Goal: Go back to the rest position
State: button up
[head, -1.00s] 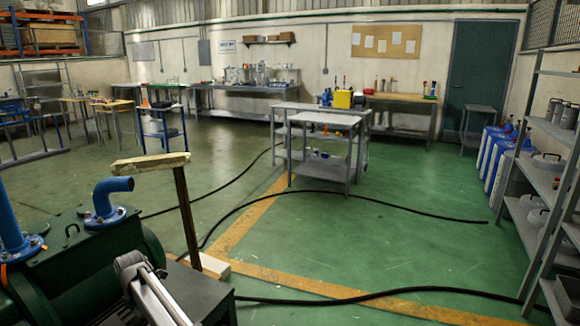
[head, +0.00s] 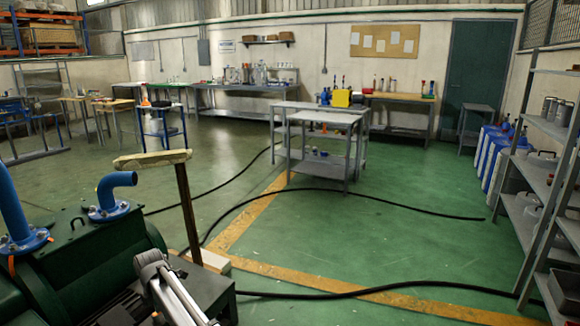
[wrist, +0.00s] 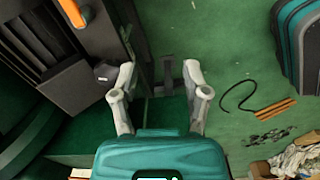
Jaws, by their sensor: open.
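My gripper (wrist: 163,92) shows in the wrist view with its two pale grey fingers spread apart and nothing between them. Its teal body fills the bottom middle of that view. Behind the fingers are dark machine parts and green floor. In the head view a grey link at the bottom left, in front of the green machine (head: 75,265), looks like part of my arm. The gripper itself cannot be seen there.
Blue pipes (head: 113,190) rise from the machine, with a wooden-topped post (head: 185,205) beside it. Black hoses (head: 400,287) cross the green floor. A grey table (head: 325,118) stands mid-room and shelving (head: 525,195) at right. The wrist view shows a cable loop (wrist: 228,105) and crumpled litter (wrist: 297,160).

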jog(key=d+f+m+b, duration=0.2)
jog(key=d+m, duration=0.5)
jog(key=d, duration=0.9)
jog(key=d+f+m+b, duration=0.3)
jog(key=d+m, duration=0.3)
jog(key=d, duration=0.9)
jog(key=s+d+f+m+b, duration=0.1)
jog(key=s+d+m, duration=0.35)
jog(key=d, duration=0.35)
jog(key=s+d+f+m+b, duration=0.2)
jog(key=s+d+m, duration=0.3)
jog(key=d, duration=0.4)
jog(key=s+d+f+m+b, duration=0.1)
jog(key=s+d+m, duration=0.2)
jog(key=d+m, duration=0.4)
notch_tip(320, 180, up, 36)
jog(key=d+p, duration=0.1)
jog(key=p, duration=3.5)
jog(key=shift+n, duration=0.45)
jog(key=shift+r, duration=0.1)
